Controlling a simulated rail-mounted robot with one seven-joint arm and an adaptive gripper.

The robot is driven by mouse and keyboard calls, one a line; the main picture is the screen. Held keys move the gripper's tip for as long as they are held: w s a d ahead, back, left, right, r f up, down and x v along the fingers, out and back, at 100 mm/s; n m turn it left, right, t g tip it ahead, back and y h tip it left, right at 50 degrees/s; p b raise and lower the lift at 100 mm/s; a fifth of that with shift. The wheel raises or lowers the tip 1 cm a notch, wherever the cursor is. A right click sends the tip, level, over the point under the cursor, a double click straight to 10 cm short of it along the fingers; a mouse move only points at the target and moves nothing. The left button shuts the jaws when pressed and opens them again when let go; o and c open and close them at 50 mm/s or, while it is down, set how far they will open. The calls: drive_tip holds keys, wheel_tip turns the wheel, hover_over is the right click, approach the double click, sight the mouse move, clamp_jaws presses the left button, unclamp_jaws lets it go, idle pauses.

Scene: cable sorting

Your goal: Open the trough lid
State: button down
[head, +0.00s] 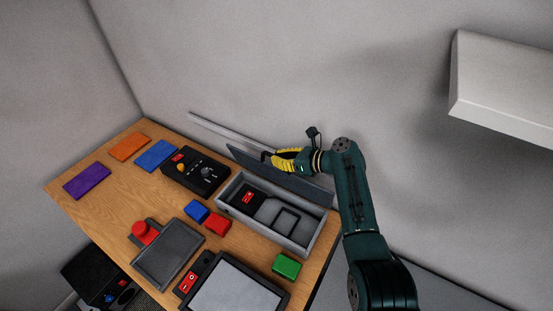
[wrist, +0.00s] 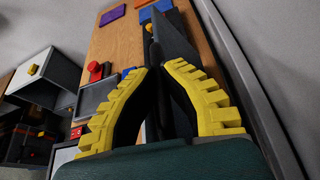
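The trough (head: 225,199) is a long grey open-topped box at the back edge of the table in the head view. Its dark grey lid (head: 318,191) stands raised along the trough's back side, leaving the inside in view. My gripper (head: 266,156), with yellow fingers, is at the lid's upper edge, behind the trough. In the wrist view the lid shows as a dark panel (wrist: 174,38) just beyond the fingertips (wrist: 155,55). The fingers converge and look shut; I see nothing clearly held between them. Contact with the lid is hard to tell.
Inside the trough lie a red switch (head: 248,197) and a dark frame (head: 286,221). A black control box (head: 195,170), blue block (head: 196,211), red block (head: 217,224) and green block (head: 287,265) are nearby. A white wall box (head: 505,90) hangs at upper right.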

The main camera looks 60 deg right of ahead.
drive_tip(key=c, duration=1.3)
unclamp_jaws()
drive_tip(key=shift+a+f, duration=0.1)
drive_tip(key=shift+f, duration=0.3)
drive_tip(key=shift+o, duration=1.1)
drive_tip(key=shift+r, duration=0.2)
drive_tip(key=v, duration=1.2)
